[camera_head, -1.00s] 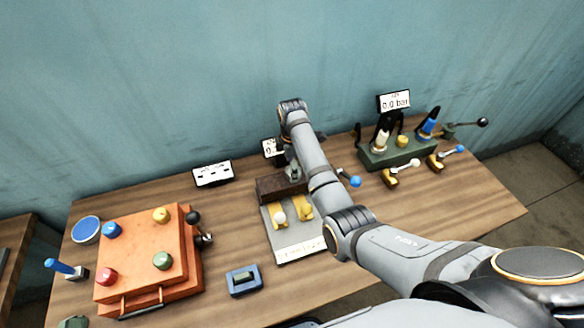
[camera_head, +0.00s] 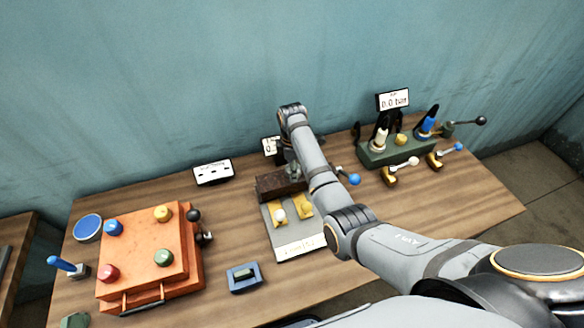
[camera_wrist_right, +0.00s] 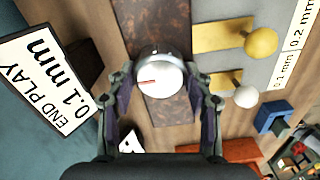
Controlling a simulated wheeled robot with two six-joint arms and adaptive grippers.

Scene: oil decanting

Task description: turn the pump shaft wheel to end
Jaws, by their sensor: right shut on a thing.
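The pump shaft wheel (camera_wrist_right: 158,77) is a round silver knob with a red mark on its top, in the right wrist view. It sits on a rusty brown block (camera_wrist_right: 168,22). My right gripper (camera_wrist_right: 160,84) is shut on the wheel, with one dark finger on each side. The red mark points left in that view. A sign reading END PLAY 0.1 mm (camera_wrist_right: 45,85) stands at left. In the head view the rusty block (camera_head: 280,186) shows beside my right arm, which hides the fingers and most of the wheel. My left gripper is not in view.
A grey plate (camera_head: 292,239) with brass levers, one white-knobbed and one yellow-knobbed, lies before the block. An orange box (camera_head: 140,262) stands left, a small blue block (camera_head: 244,278) nearer. A green valve base (camera_head: 398,152) with a 0.0 bar display (camera_head: 393,100) stands right.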

